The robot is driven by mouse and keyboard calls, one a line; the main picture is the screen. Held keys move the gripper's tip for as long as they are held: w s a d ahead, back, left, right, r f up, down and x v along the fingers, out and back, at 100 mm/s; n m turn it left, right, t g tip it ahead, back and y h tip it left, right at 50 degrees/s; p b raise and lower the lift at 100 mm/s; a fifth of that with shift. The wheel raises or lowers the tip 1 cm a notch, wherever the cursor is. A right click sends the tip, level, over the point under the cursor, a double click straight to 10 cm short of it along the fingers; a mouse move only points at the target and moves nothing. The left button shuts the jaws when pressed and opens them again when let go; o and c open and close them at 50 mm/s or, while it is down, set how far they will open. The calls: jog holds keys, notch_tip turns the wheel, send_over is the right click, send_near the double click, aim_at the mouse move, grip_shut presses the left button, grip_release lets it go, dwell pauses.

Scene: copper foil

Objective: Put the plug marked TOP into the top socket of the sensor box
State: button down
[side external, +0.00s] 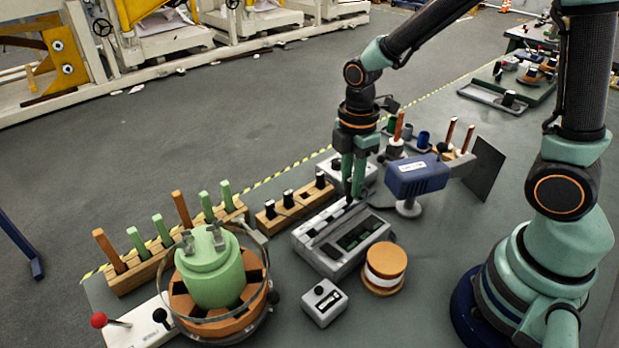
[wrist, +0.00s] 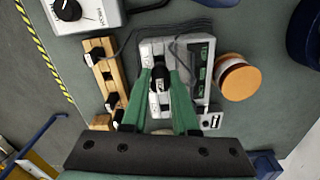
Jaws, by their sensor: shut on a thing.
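The sensor box (side external: 327,258) is a grey case with dark and green display panels, standing on the bench. It also shows in the wrist view (wrist: 182,45), with a pale strip on its left side. My gripper (side external: 352,196) points down over the box's pale strip and is shut on a small black plug (wrist: 158,72). The fingertips partly hide the plug, and I cannot read its marking. In the side view I cannot tell whether the plug touches the box or sits in a socket.
A wooden rack (side external: 284,213) with black, white-marked plugs stands left of the box. Dark cables run from a grey knobbed unit (wrist: 108,12). An orange-and-white spool (side external: 385,270), a small grey box (side external: 324,303) and a blue instrument (side external: 418,176) stand close by.

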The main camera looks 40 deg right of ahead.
jog(key=shift+f, duration=1.5)
dwell(0.9)
jog(key=shift+f, duration=0.25)
dwell(0.4)
jog(key=c, duration=0.6)
grip_release()
jog(key=shift+s, duration=0.1)
jog(key=shift+s+f, duration=0.1)
jog(key=shift+f, duration=0.05)
jog(key=shift+r, duration=1.1)
jog(key=shift+w+r, duration=0.2)
jog(key=shift+r, duration=3.35)
